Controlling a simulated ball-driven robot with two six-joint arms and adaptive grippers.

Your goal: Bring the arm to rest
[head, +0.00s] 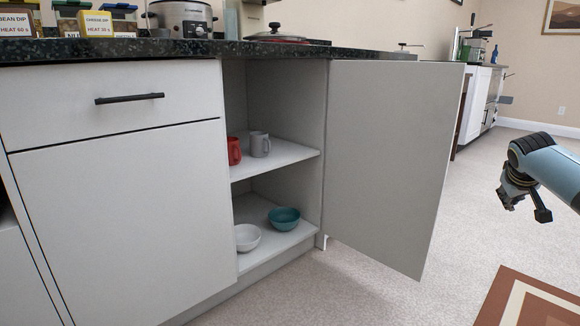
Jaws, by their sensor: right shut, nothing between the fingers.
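My right gripper (523,199) hangs at the right side of the head view, at the end of a light blue arm that comes in from the right edge. It is shut and holds nothing. It is over the carpet, to the right of the open cabinet door (390,160) and apart from it. My left gripper is not in view.
The open cabinet has a red mug (234,151) and a grey mug (260,144) on its shelf (285,160). A white bowl (247,237) and a teal bowl (284,219) sit below. A rug (530,303) lies at the lower right. Carpet around the gripper is clear.

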